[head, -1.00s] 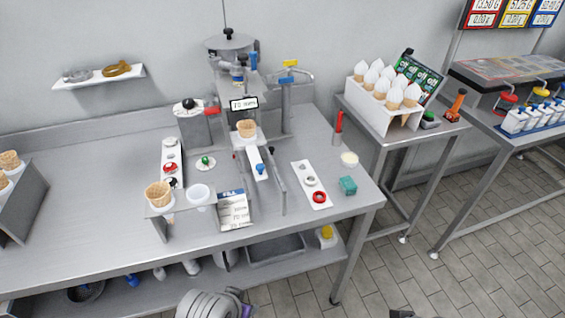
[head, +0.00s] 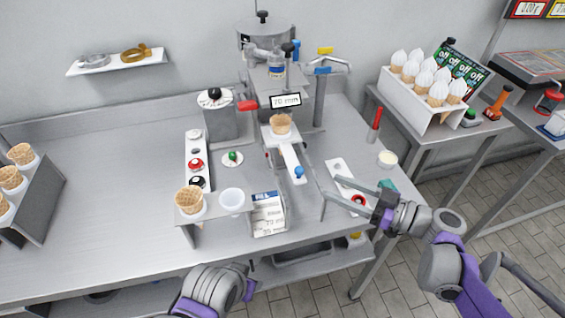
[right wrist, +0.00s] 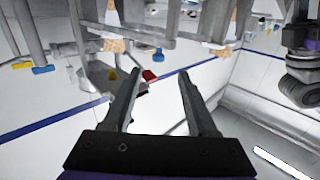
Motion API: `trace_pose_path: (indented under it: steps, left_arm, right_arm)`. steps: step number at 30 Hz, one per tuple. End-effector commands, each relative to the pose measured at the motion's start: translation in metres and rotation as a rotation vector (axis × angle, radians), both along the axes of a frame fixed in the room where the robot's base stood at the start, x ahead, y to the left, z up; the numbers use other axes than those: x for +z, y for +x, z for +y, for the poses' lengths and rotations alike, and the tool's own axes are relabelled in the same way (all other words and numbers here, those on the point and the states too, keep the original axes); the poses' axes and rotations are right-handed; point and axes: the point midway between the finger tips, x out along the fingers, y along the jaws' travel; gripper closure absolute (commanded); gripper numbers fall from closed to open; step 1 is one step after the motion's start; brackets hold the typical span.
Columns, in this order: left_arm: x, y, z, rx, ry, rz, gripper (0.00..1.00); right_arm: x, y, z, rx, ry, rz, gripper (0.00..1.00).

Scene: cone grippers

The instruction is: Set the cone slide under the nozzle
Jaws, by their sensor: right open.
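The cone slide (head: 289,155) is a narrow white slide with a blue knob (head: 298,173) at its front end. A waffle cone (head: 280,124) stands upright at its back end, below the "70 mm" display. The nozzle machine (head: 268,68) stands behind and above; the nozzle tip is hard to make out. My right gripper (head: 344,186) is open and empty, to the right of the blue knob and apart from it. Its spread fingers also show in the right wrist view (right wrist: 158,74). Of my left arm only a link shows at the bottom; its gripper is out of view.
A holder with a cone (head: 189,200) and a white cup (head: 231,199) stands front left of the slide, beside a printed card (head: 269,214). A white strip (head: 339,169) with a red ring (head: 358,200) lies near my right gripper. A red upright handle (head: 375,124) stands behind it.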

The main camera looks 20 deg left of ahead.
Motion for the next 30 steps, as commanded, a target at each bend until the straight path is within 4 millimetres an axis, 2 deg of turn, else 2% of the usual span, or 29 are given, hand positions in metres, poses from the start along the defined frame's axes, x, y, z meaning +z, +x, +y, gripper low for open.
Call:
trace_pose_path:
  steps: [4,8,15,21,30]
  left_arm:
    - [0.0,0.0,0.0,0.0,0.0,0.0,0.5]
    - [0.0,0.0,0.0,0.0,0.0,0.0,0.5]
    - [0.001,0.0,0.0,0.0,0.0,0.0,0.5]
    - [0.001,0.0,0.0,0.0,0.0,0.0,0.5]
    - [0.001,0.0,0.0,0.0,0.0,0.0,0.5]
  right_arm:
    - [0.002,0.003,0.003,0.002,0.015,-0.021,0.42]
    - [0.002,0.005,0.017,0.005,0.016,-0.022,0.42]
    - [0.002,0.013,0.062,0.006,0.016,-0.02,0.42]
    - [0.002,0.02,0.092,0.004,0.014,-0.02,0.42]
    - [0.002,0.023,0.106,0.001,0.014,-0.02,0.42]
